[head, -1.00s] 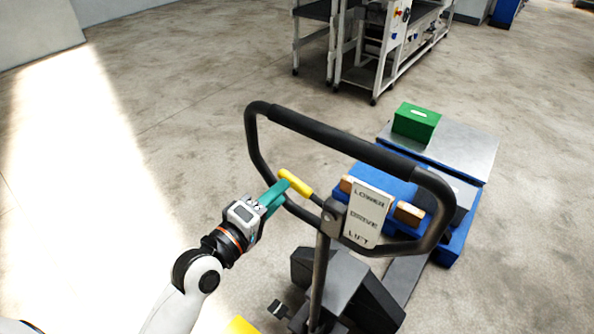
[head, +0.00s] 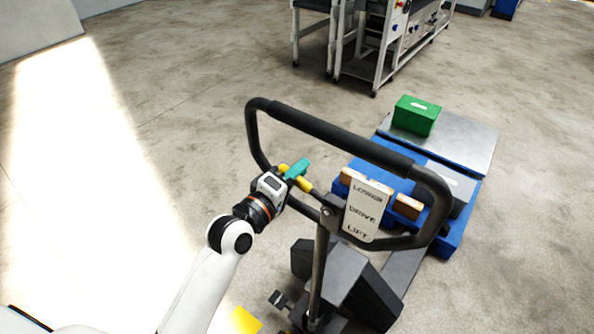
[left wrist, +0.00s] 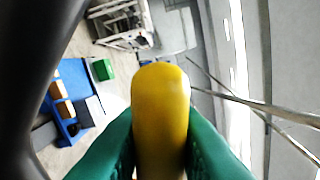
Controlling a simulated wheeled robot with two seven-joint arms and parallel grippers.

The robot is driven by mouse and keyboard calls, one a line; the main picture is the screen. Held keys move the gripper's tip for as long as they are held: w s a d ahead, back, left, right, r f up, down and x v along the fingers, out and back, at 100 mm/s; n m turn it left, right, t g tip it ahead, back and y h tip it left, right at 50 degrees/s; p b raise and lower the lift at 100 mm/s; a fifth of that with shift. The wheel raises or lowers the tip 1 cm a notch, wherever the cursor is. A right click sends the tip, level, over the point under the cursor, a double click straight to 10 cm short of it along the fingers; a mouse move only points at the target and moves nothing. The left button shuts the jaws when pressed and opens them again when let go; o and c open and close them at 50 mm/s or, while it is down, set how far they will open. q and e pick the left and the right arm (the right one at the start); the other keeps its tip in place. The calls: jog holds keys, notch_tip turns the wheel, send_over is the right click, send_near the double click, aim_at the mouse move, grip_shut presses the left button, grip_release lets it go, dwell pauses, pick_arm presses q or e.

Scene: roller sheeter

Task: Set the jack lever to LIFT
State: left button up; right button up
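The jack lever has a yellow grip (head: 304,185) and points up and left from its pivot beside the label plate (head: 364,210). The plate reads LOWER at top, DRIVE in the middle and LIFT at the bottom. My left gripper (head: 297,170) has its green fingers across the yellow grip, which shows on both sides of them. In the left wrist view the yellow grip (left wrist: 161,110) fills the space between the fingers, with no clear gap on either side. The fingertips are partly hidden by the grip. My right gripper is not in view.
The jack's black looped handle (head: 335,133) surrounds the lever area, its left side close to my left gripper. Behind it are the blue pallet (head: 453,240) and a green box (head: 416,115). A white-framed machine (head: 385,60) stands at the back. The floor at left is clear.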

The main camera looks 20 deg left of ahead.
aim_at(297, 187)
pick_arm(q)
grip_shut()
jog(key=shift+f, duration=0.1)
notch_tip(297, 187, down, 3)
jog(key=n, duration=0.3)
jog(key=shift+a+p, duration=0.15)
jog(key=shift+p, duration=0.2)
jog(key=shift+f+n, duration=0.45)
jog(key=shift+n, duration=0.35)
jog(key=o, duration=0.8)
grip_release()
jog(key=shift+o, duration=0.2)
jog(key=shift+f, duration=0.1)
